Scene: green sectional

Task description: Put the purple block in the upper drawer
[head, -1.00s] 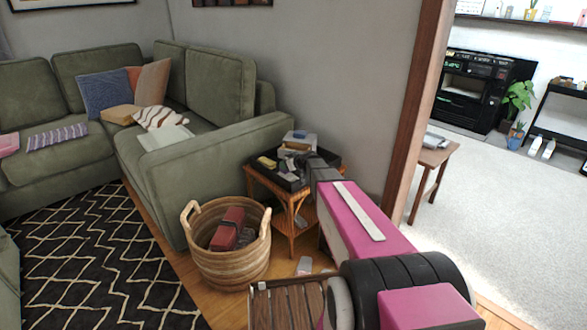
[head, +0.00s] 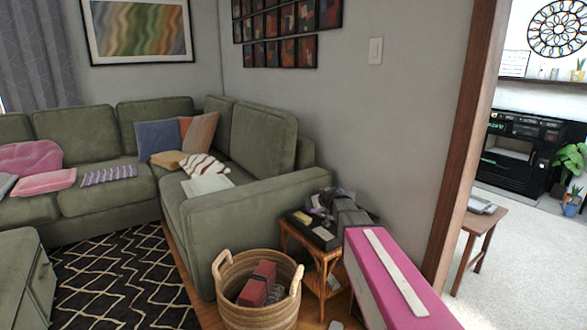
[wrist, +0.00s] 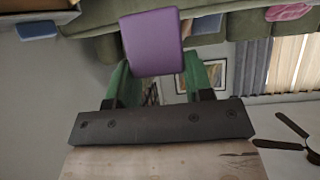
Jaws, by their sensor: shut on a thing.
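The purple block (wrist: 152,42) is between the two green fingers of my gripper (wrist: 155,80) in the wrist view. The gripper is shut on it and holds it up off any surface. In the head view my gripper (head: 325,200) is a small dark shape above or beside the wicker side table, partly hidden by my own arm. I cannot make out the block there. No open drawer shows clearly in either view.
A woven basket (head: 225,290) with a red object (head: 258,284) stands in front of the side table (head: 290,230). The green sectional (head: 255,195) runs along the wall. A green piece (head: 35,280) stands at lower left. A wooden door frame (head: 475,130) is at right.

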